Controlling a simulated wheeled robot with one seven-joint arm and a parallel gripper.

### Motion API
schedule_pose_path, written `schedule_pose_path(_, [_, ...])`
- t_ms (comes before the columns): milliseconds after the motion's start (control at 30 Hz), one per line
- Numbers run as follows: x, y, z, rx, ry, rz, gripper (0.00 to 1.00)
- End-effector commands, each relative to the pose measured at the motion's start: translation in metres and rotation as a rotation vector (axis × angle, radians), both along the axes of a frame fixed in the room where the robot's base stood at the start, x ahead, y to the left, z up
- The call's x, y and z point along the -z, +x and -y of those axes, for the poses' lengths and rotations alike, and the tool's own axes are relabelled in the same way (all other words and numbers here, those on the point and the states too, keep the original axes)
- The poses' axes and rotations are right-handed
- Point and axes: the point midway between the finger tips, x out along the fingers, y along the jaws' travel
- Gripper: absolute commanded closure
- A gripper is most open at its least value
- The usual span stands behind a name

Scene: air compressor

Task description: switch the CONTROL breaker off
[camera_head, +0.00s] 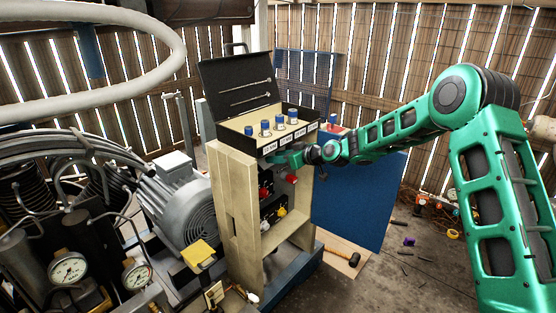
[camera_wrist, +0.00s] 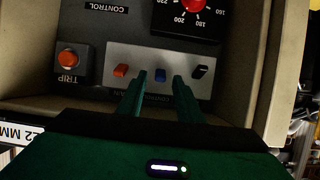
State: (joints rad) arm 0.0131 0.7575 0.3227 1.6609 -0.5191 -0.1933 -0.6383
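In the wrist view a grey panel shows upside down, with a light plate (camera_wrist: 195,92) bearing three small switches: an orange-red one (camera_wrist: 121,70), a blue one (camera_wrist: 160,75) and a black one (camera_wrist: 200,71). The lettering under them is partly hidden by my fingers, and I cannot read which switch is CONTROL or their positions. My gripper (camera_wrist: 160,80) is open and empty, its two green fingertips on either side of the blue switch; I cannot tell whether they touch it. In the head view my gripper (camera_head: 278,158) reaches into the cabinet (camera_head: 235,200), under the top tray.
An orange TRIP button (camera_wrist: 68,58) and a dial with a red knob (camera_wrist: 193,5) are close by on the panel. Cabinet walls bound the space. An open black case (camera_head: 240,90) with blue-capped items stands on top. A grey motor (camera_head: 190,210) stands left; a blue board (camera_head: 355,205) stands right.

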Motion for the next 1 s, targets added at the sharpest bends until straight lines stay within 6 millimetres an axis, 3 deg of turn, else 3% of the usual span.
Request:
schedule_pose_path(367, [0.0017, 0.0027, -0.0038, 0.0, 0.0, 0.0, 0.67])
schedule_pose_path(500, [0.0017, 0.0027, -0.0038, 0.0, 0.0, 0.0, 1.0])
schedule_pose_path(600, [0.0017, 0.0035, 0.0051, 0.004, 0.0, -0.001, 1.0])
schedule_pose_path(1000, [0.0081, 0.0021, -0.0006, 0.003, 0.07, 0.051, 1.0])
